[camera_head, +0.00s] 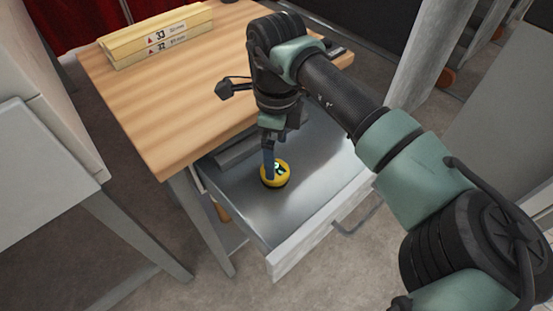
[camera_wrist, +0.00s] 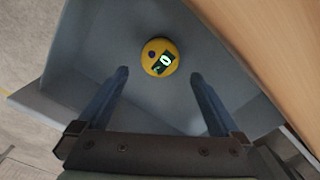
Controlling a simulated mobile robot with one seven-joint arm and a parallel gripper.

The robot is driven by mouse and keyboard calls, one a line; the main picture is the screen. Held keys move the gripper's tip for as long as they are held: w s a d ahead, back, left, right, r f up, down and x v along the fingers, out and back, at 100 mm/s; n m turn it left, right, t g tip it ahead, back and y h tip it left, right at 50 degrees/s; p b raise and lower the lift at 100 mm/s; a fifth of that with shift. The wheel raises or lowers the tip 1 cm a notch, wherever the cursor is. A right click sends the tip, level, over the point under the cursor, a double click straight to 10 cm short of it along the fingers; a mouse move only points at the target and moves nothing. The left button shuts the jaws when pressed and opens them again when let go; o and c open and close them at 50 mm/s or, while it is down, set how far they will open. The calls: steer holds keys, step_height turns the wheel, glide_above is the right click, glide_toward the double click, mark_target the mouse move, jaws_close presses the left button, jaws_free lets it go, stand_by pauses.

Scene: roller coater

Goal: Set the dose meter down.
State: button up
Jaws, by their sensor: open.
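The dose meter (camera_head: 275,174) is a small round yellow device with a lit green display. It is in the open metal drawer (camera_head: 310,200) under the wooden worktable. In the wrist view the dose meter (camera_wrist: 160,57) lies on the drawer floor, display up, beyond the fingertips. My gripper (camera_head: 268,172) points down into the drawer beside the meter. In the wrist view my gripper (camera_wrist: 160,75) has its two fingers wide apart, with nothing held between them. In the head view one finger hides part of the meter.
The wooden tabletop (camera_head: 150,100) overhangs the back of the drawer. Yellow labelled bars (camera_head: 158,37) lie on its far side. The drawer's front wall has a handle (camera_head: 358,217). A grey cabinet (camera_head: 45,160) stands to the left. The drawer floor right of the meter is clear.

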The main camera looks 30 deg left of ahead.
step_height(320, 180, up, 5)
steer(key=shift+r+p, duration=0.2)
steer(key=shift+p, duration=0.1)
stand_by(0.4)
